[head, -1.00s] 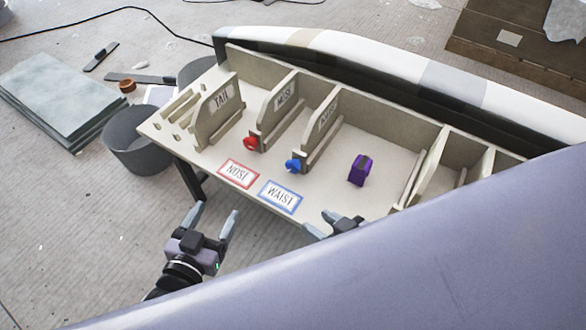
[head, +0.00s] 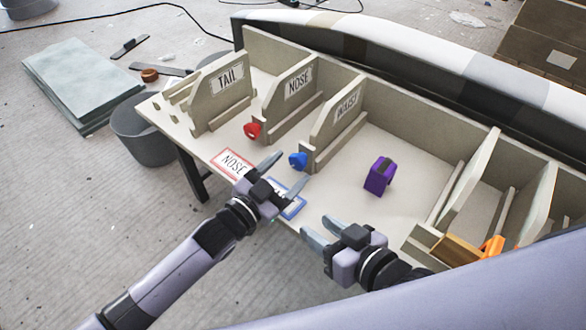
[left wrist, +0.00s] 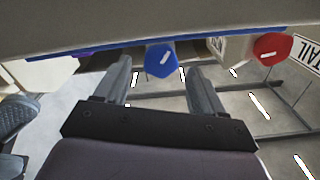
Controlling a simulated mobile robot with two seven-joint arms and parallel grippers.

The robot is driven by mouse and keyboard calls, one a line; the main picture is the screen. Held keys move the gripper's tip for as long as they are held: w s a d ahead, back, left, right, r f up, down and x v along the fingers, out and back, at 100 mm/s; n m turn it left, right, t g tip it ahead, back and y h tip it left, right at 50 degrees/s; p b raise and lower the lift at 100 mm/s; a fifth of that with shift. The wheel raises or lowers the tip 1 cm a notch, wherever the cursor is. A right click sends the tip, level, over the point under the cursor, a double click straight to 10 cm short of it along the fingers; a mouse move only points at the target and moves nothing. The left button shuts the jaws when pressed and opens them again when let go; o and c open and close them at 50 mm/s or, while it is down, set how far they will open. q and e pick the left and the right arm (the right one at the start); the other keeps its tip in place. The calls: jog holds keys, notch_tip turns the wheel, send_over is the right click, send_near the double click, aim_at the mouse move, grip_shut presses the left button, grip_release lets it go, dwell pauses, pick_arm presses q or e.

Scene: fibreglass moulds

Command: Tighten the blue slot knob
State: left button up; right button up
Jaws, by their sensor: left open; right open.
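The blue slot knob (head: 298,161) sits at the front of the slot by the WAIST divider (head: 338,118). It also shows in the left wrist view (left wrist: 162,59), ahead of the fingers and between them. My left gripper (head: 285,173) is open and empty, just in front of the blue knob and above the front edge of the bench. The two look apart. It partly covers the blue-framed WAIST label (head: 294,207). My right gripper (head: 318,230) is open and empty at the bench's front edge, right of the left one.
A red knob (head: 252,130) sits left of the blue one, by the NOSE divider (head: 293,87). A purple block (head: 380,176) stands on the bench to the right. An orange object (head: 492,247) lies in a right compartment. A grey bucket (head: 140,130) stands at left.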

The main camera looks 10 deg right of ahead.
pick_arm(q)
jog(key=shift+x, duration=1.15)
pick_arm(e)
jog(key=shift+w+a+f+y, duration=0.1)
jog(key=shift+a+y, duration=0.2)
pick_arm(q)
jog(key=shift+c, duration=0.3)
jog(key=c, duration=1)
jog(key=shift+m, duration=1.4)
pick_arm(e)
jog(key=shift+d+r, duration=0.2)
jog(key=shift+r, duration=0.05)
pick_arm(q)
jog(key=shift+s+f+m, duration=0.1)
jog(key=shift+m, duration=1.8)
pick_arm(e)
jog(key=shift+d+f, duration=0.15)
